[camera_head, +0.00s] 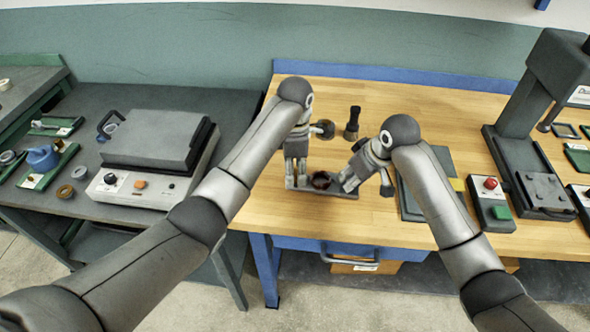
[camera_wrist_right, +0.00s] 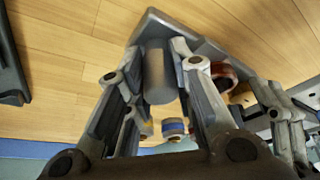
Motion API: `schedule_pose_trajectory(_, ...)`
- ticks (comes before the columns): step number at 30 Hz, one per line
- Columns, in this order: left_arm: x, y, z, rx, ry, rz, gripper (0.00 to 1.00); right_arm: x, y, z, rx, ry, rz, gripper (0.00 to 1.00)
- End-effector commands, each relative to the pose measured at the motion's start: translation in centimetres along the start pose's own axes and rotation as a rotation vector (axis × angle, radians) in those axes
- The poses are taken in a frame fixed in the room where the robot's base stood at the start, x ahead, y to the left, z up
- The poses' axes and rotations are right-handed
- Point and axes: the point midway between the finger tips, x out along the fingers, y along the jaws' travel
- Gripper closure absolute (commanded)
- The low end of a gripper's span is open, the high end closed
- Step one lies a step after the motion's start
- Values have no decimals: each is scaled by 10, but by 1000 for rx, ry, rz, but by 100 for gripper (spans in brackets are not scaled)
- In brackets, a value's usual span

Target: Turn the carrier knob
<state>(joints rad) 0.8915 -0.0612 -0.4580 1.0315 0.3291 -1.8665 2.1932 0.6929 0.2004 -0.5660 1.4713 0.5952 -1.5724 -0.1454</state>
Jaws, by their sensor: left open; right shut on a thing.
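The grey carrier (camera_head: 342,194) lies on the wooden bench, with a round reddish-brown ring (camera_head: 321,180) at its middle. The ring also shows in the right wrist view (camera_wrist_right: 222,76). My right gripper (camera_head: 350,179) is at the carrier's right end. In the wrist view its fingers (camera_wrist_right: 158,62) are shut around a grey cylindrical knob (camera_wrist_right: 158,80), which stands by the carrier's edge. My left gripper (camera_head: 297,176) is open at the carrier's left end. It also shows at the right of the wrist view. What lies between its fingers is hidden.
A dark pestle-like tool (camera_head: 352,124) stands behind the carrier. Right of my right arm are a control box (camera_head: 491,204) with red and green buttons and a tall press (camera_head: 540,110). A grey machine (camera_head: 155,140) stands on the left table. Bare wood lies before the carrier.

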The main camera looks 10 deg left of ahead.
Motion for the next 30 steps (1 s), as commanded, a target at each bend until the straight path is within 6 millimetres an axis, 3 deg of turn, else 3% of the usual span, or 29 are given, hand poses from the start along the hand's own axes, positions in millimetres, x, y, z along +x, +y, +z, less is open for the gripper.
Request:
schedule_pose_trajectory(11,6,0,0,-1,0,0,46,0,0,0,0,1,0,100)
schedule_pose_trajectory(21,5,0,0,-1,0,0,90,0,0,0,0,1,0,100)
schedule_pose_trajectory(30,5,0,0,115,-1,0,92,0,0,0,-1,1,0,100)
